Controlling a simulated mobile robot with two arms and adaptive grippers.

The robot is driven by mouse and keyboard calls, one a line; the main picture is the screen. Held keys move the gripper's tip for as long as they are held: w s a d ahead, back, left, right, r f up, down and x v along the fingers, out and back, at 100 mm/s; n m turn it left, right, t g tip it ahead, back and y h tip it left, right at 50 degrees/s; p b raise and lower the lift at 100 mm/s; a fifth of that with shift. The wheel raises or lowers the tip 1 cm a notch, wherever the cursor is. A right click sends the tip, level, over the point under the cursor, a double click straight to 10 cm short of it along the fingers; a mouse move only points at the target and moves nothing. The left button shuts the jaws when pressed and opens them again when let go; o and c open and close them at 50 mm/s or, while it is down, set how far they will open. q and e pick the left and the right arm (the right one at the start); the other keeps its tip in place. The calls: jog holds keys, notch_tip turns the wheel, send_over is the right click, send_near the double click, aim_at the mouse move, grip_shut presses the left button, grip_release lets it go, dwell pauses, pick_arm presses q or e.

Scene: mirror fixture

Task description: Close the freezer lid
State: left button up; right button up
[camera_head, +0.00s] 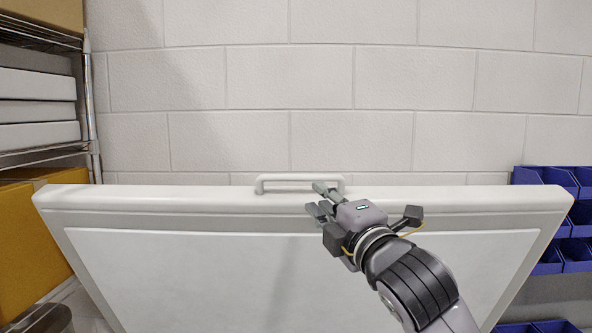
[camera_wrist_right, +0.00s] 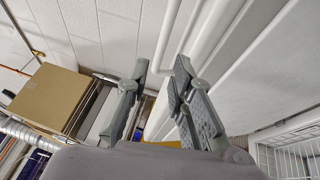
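The white freezer lid (camera_head: 300,265) stands raised, its inner panel facing me in the head view. Its white handle (camera_head: 300,179) is on the top edge, near the middle. My right gripper (camera_head: 322,199) is at the top edge, just right of the handle's middle. In the right wrist view, the two fingers of the gripper (camera_wrist_right: 161,68) are apart with nothing held between them. The handle (camera_wrist_right: 167,42) and the lid (camera_wrist_right: 250,75) lie ahead and to the right there. Whether a finger touches the lid is unclear. My left gripper is out of view.
A wire shelf (camera_head: 45,152) with boxes stands at the left. Blue bins (camera_head: 555,185) are at the right. A white block wall (camera_head: 320,95) is behind the lid. A white wire basket (camera_wrist_right: 292,150) shows at the lower right of the right wrist view.

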aim_at(297, 180)
jog(key=p+x, duration=0.4)
jog(key=x, duration=0.7)
jog(key=shift+w+a, duration=0.1)
jog(key=shift+w, duration=0.15)
jog(key=shift+w+a+f, duration=0.15)
jog(key=shift+w+a, duration=0.05)
jog(key=shift+w, duration=0.3)
jog(key=shift+s, duration=0.1)
jog(key=shift+c, duration=1.2)
grip_shut()
